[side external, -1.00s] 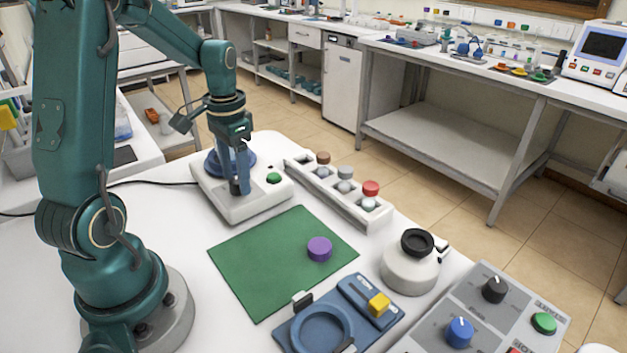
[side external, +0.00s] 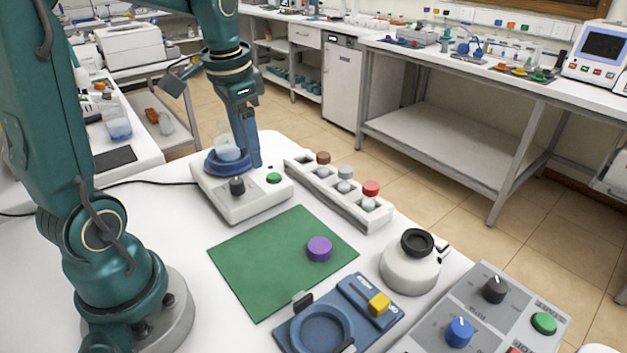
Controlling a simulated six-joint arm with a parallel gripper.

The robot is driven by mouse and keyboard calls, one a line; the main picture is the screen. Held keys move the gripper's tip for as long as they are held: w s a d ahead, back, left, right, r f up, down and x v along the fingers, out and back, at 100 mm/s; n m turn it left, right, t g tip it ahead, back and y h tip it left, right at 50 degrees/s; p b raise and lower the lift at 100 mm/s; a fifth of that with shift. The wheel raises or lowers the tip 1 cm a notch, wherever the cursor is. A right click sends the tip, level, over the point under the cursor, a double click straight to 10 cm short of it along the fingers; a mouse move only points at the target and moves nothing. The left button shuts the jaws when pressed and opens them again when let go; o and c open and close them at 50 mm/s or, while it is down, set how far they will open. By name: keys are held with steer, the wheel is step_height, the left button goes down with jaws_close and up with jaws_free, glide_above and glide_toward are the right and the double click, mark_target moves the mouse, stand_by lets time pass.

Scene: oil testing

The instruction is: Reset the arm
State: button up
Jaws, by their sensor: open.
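My gripper (side external: 249,160) points down over the white device (side external: 250,200) at the back left of the near table. Its blue fingers overlap in this view, and they hang just right of a clear beaker (side external: 228,147). The beaker stands upright on the device's round blue plate (side external: 226,167). The gripper is open, and I cannot tell whether a finger touches the beaker. The device has a black knob (side external: 237,186) and a green button (side external: 273,178) on its front.
A white rack (side external: 335,195) with capped vials stands right of the device. A green mat (side external: 262,262) bears a purple cap (side external: 319,249). A white pot (side external: 410,265), a blue fixture (side external: 325,325) and a grey control box (side external: 480,315) stand in front. White table is bare left of the mat.

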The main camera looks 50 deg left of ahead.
steer(key=s+d+n+t+h, duration=0.1)
steer(key=s+d+t, duration=0.3)
steer(key=s+d, duration=0.4)
steer(key=d, duration=0.4)
steer(key=shift+s+r, duration=0.15)
steer(key=shift+r, duration=0.25)
